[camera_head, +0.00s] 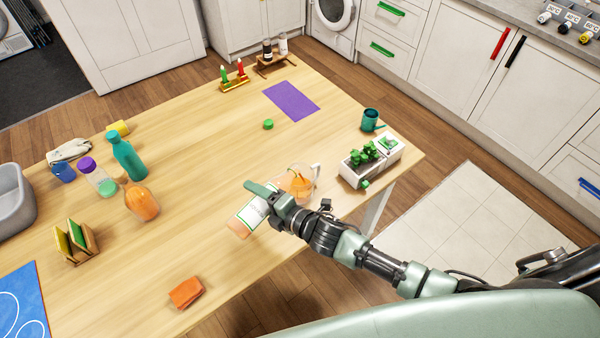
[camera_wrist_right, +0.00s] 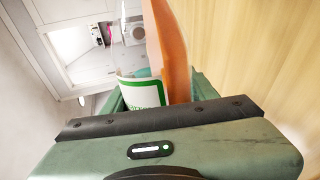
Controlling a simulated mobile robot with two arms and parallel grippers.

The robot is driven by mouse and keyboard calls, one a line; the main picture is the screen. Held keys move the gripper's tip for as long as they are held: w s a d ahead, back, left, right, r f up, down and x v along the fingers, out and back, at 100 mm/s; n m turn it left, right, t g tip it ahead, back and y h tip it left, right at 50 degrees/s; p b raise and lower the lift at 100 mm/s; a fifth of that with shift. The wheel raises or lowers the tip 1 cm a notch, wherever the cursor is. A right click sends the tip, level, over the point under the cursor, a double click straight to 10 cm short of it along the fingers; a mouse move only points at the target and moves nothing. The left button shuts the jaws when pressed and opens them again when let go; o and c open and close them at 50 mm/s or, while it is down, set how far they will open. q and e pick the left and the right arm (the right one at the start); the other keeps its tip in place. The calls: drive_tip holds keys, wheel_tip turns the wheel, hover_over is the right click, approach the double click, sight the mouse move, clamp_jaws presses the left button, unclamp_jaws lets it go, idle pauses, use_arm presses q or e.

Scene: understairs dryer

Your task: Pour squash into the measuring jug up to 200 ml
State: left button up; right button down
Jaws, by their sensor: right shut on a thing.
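My right gripper (camera_head: 266,197) is shut on the squash bottle (camera_head: 240,228), which is orange with a white and green label. The bottle lies strongly tilted, its orange base toward the lower left and its other end toward the jug. Its mouth is hidden behind the gripper. In the right wrist view the bottle (camera_wrist_right: 168,45) rises from between the fingers. The clear measuring jug (camera_head: 314,172) stands on the table just beyond the gripper, handle to the right. Orange shows inside it, but the level and marks cannot be read. My left gripper is out of view.
A white planter (camera_head: 352,178) with green plants stands right of the jug, near the table edge, with a teal mug (camera_head: 370,119) behind. A green cap (camera_head: 268,124) lies mid-table. An orange cloth (camera_head: 186,292) lies in front. An orange bottle (camera_head: 142,203) and teal bottle (camera_head: 127,157) stand left.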

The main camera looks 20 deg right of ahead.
sight(268, 185)
idle(0.3)
wheel_tip(268, 185, down, 4)
drive_tip(key=n+b, duration=0.1)
drive_tip(key=b, duration=0.1)
drive_tip(key=n+t+h+b, duration=0.1)
drive_tip(key=n+b, duration=0.1)
drive_tip(key=b, duration=0.1)
drive_tip(key=n+b, duration=0.1)
drive_tip(key=b, duration=0.2)
drive_tip(key=shift+w+d+f+n+t+h, duration=0.15)
drive_tip(key=shift+f+n+t+h, duration=0.15)
drive_tip(key=shift+n, duration=0.1)
drive_tip(key=d+r+n+t+b, duration=0.1)
drive_tip(key=n, duration=0.2)
drive_tip(key=w+d+r+n+b, duration=0.1)
drive_tip(key=r+n, duration=0.1)
drive_tip(key=w+d+r+n+t+h+b, duration=0.1)
drive_tip(key=n, duration=0.2)
drive_tip(key=shift+r+n+t, duration=0.3)
drive_tip(key=shift+w+d+r+n+b, duration=0.1)
drive_tip(key=shift+n+b, duration=0.3)
drive_tip(key=shift+n, duration=0.3)
